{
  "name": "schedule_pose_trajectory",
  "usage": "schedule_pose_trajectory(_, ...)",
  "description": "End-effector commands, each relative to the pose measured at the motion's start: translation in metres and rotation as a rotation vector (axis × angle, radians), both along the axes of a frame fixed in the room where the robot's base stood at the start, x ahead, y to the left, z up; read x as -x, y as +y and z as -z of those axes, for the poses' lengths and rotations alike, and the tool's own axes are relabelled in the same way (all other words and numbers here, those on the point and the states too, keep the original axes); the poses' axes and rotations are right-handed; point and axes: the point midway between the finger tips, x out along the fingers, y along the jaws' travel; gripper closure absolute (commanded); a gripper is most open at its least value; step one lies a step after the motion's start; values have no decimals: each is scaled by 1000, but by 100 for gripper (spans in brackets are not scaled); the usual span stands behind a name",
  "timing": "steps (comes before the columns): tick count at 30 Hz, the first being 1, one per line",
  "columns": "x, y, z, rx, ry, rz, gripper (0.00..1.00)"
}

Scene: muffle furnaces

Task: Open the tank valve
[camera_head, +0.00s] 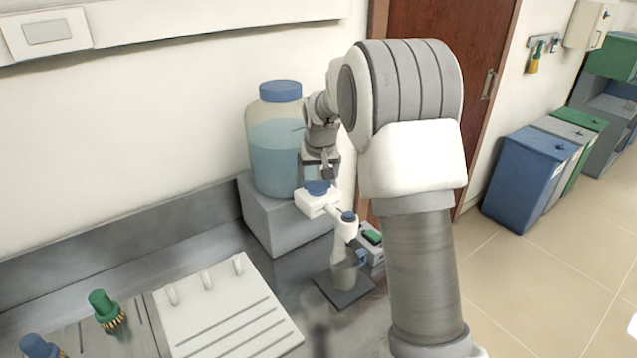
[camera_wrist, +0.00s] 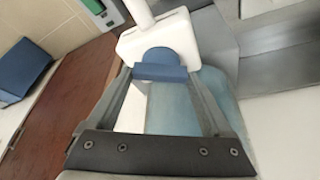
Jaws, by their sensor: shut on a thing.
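The tank (camera_head: 272,155) is a clear container of bluish liquid with a blue lid (camera_head: 280,91), standing on a grey block (camera_head: 262,218). Its white outlet (camera_head: 335,206) comes out low at the front and carries a blue valve knob (camera_head: 317,188). My gripper (camera_head: 321,177) comes down from above onto this knob. In the wrist view, the blue knob (camera_wrist: 160,56) and its flat bar lie between the two finger ends, and my gripper (camera_wrist: 160,74) is shut on it. The tank body (camera_wrist: 175,112) shows behind the fingers. The fingertips are small and partly hidden in the head view.
Below the spout, a clear flask (camera_head: 344,272) stands on a dark square plate (camera_head: 350,292), beside a small device with a green screen (camera_head: 372,236). A white rack (camera_head: 225,310) and a green-capped bottle (camera_head: 105,310) are at the left front. Bins (camera_head: 525,180) stand at the right.

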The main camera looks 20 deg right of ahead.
Motion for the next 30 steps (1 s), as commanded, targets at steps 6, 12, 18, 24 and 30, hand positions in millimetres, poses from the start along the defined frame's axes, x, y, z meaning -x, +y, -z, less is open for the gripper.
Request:
schedule_pose_trajectory(6,-1,3,0,3,-2,202,71)
schedule_pose_trajectory(12,-2,4,0,3,-1,393,71)
schedule_pose_trajectory(18,-3,5,-1,2,-1,583,71)
schedule_pose_trajectory(24,-3,5,-1,2,0,762,71)
schedule_pose_trajectory(30,-4,5,-1,1,0,910,71)
